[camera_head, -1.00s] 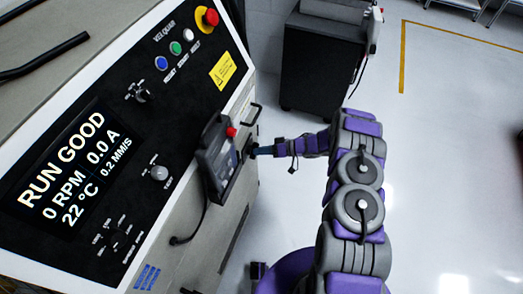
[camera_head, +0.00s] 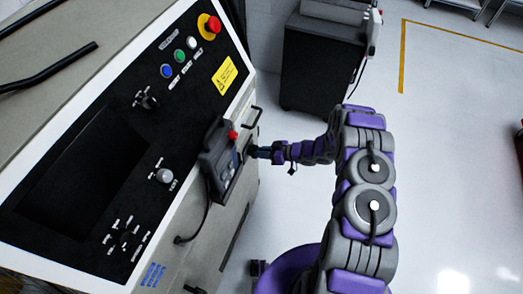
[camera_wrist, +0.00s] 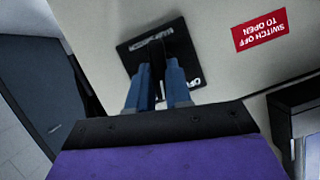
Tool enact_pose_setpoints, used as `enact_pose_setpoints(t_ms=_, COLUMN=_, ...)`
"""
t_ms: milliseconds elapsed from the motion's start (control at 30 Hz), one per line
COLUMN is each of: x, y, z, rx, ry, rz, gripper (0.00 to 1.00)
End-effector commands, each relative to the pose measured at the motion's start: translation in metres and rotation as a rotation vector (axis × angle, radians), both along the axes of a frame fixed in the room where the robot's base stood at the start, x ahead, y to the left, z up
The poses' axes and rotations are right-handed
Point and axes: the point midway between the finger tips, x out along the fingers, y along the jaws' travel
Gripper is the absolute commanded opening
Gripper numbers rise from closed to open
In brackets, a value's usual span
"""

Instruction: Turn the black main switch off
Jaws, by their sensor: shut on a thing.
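The black main switch (camera_wrist: 180,42) shows in the wrist view as a dark plate on the pale machine side, with white lettering. An "OFF"-like label is partly visible near its lower right corner. My gripper (camera_wrist: 158,67) has its two blue fingers shut on the dark handle at the plate's middle. The fingers hide part of the handle, so its exact angle is hard to tell. In the head view my gripper (camera_head: 262,152) reaches the machine's right side, beside the hanging pendant. The machine's display (camera_head: 80,170) is dark.
The grey pendant (camera_head: 219,160) with a red button hangs close to my gripper. A red stop button (camera_head: 209,26) and coloured buttons sit on the panel. A red sign (camera_wrist: 260,30) reads "SWITCH OFF TO OPEN". A dark cabinet (camera_head: 315,70) stands behind; the floor at right is clear.

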Motion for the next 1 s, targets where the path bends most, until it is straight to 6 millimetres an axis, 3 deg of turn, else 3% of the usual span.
enact_pose_setpoints(t_ms=1000, x=-0.0095, y=0.0025, z=-0.0071, rx=-0.306, ry=-0.834, rz=0.002, gripper=0.0)
